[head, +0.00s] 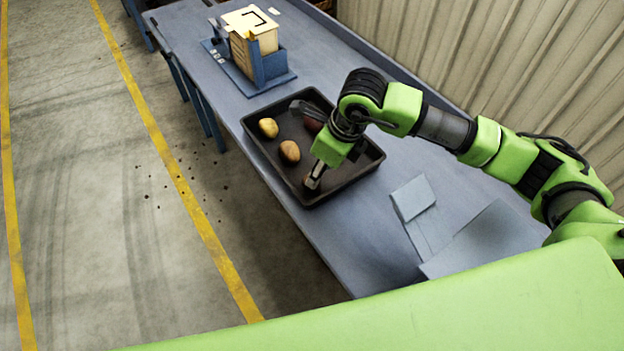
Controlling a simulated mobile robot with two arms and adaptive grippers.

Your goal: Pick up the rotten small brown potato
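A black tray (346,176) on the blue-grey table holds the potatoes. A yellow potato (268,128) lies near its left side, and a tan potato (289,151) lies nearer the middle. A dark reddish potato (313,123) is partly hidden behind my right arm. My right gripper (312,180) points down into the near part of the tray. A small brownish patch shows at its fingertips. I cannot tell whether it is the small brown potato, or whether the fingers are closed on it. My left gripper is not in view.
A blue stand with a cream box (250,28) is at the table's far end. A dark grey object (300,107) lies at the tray's far side. Grey-blue flat pieces (412,198) lie right of the tray. A corrugated wall (470,50) runs behind the table.

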